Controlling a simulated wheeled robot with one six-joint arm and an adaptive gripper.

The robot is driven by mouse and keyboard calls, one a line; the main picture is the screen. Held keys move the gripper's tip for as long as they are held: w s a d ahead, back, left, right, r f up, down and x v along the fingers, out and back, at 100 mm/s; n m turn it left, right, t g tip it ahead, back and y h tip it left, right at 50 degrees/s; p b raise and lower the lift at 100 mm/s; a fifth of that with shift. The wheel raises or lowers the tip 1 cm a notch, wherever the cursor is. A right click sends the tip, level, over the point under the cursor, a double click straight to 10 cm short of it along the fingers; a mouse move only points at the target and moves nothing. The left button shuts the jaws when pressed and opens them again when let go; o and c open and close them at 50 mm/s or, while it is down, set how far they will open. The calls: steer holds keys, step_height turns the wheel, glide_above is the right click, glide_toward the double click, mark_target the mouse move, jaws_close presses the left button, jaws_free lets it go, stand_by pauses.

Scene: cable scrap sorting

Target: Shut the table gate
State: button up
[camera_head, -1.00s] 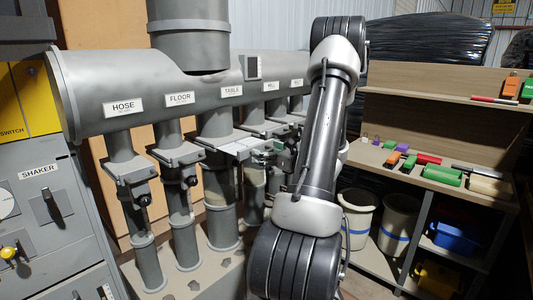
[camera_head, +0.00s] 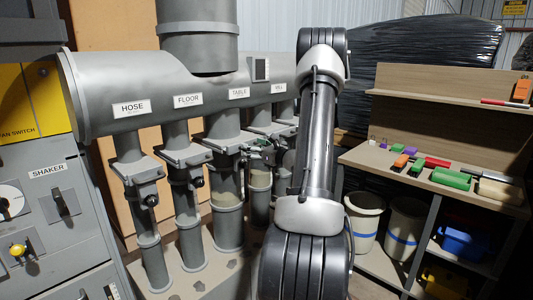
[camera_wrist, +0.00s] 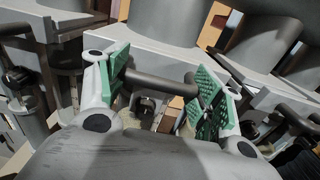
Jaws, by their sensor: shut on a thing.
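The table gate (camera_head: 229,142) sits on the pipe under the TABLE label (camera_head: 238,93), in the middle of the row of gates. Its slide plate is not seen sticking out in the head view. My gripper (camera_head: 262,150) is at the front of this gate, partly hidden by my arm. In the wrist view, the green pads of my gripper (camera_wrist: 163,88) are on either side of a dark grey handle bar (camera_wrist: 160,86), shut on its ends. The gate's grey body (camera_wrist: 150,57) is close behind the bar.
The HOSE gate (camera_head: 137,172) and FLOOR gate (camera_head: 186,158) stand to the left, with handles jutting forward. Another gate (camera_head: 272,130) is close on the right. A wooden bench (camera_head: 360,158) with coloured pieces and white buckets (camera_head: 364,220) stand farther right.

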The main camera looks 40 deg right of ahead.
steer(key=shift+w+r, duration=0.1)
steer(key=shift+w, duration=0.75)
steer(key=shift+w+r, duration=0.15)
steer(key=shift+w, duration=0.2)
steer(key=o, duration=1.5)
steer(key=shift+w, duration=0.1)
steer(key=shift+o, duration=0.2)
steer(key=s, duration=1.2)
steer(key=shift+d, duration=0.4)
